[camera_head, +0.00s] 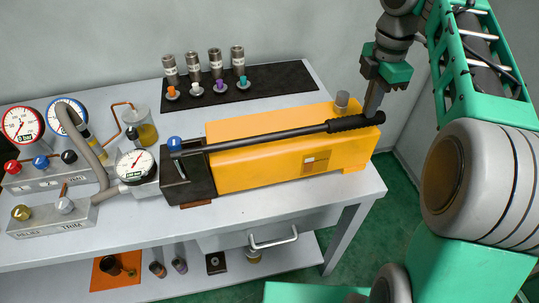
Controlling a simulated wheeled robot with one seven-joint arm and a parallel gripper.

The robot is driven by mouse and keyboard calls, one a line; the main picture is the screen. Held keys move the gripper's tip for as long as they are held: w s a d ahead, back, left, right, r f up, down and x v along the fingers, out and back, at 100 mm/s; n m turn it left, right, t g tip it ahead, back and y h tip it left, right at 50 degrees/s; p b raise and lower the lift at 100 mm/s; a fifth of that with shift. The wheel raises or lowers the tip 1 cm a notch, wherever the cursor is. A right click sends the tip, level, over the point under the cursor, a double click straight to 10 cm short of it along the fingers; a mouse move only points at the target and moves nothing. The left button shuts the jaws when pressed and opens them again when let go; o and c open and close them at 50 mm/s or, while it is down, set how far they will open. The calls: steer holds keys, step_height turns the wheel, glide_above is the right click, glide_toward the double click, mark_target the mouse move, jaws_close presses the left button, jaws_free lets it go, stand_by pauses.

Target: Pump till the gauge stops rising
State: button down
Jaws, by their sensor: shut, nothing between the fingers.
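A yellow hand pump (260,165) lies on the grey bench. Its long black lever (260,138) lies low along the top, with a ribbed grip (350,123) at the right end. My gripper (372,112) is shut and empty, pointing down at the grip; it looks close to or touching it, but I cannot tell which. A white-faced gauge (135,165) stands at the pump's left end; its reading is too small to tell. A blue knob (174,143) sits on the pump's black head block.
Two larger gauges, red-rimmed (22,124) and blue-rimmed (66,111), stand at the left above coloured knobs. A black mat (265,83) with several metal fittings lies behind the pump. A lower shelf (215,283) holds small parts. Green floor (405,190) shows at right.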

steer(key=shift+s+f, duration=0.1)
steer(key=shift+f, duration=0.35)
steer(key=r+p, duration=0.5)
steer(key=a+r+p, duration=0.1)
steer(key=r+p, duration=0.1)
steer(key=r, duration=0.1)
steer(key=shift+p, duration=0.3)
step_height(320, 180, up, 8)
steer(key=a+p, duration=0.1)
steer(key=p, duration=0.6)
steer(key=shift+s+a+f, duration=0.2)
steer(key=shift+s+a, duration=0.1)
steer(key=shift+a, duration=0.05)
steer(key=shift+r, duration=0.1)
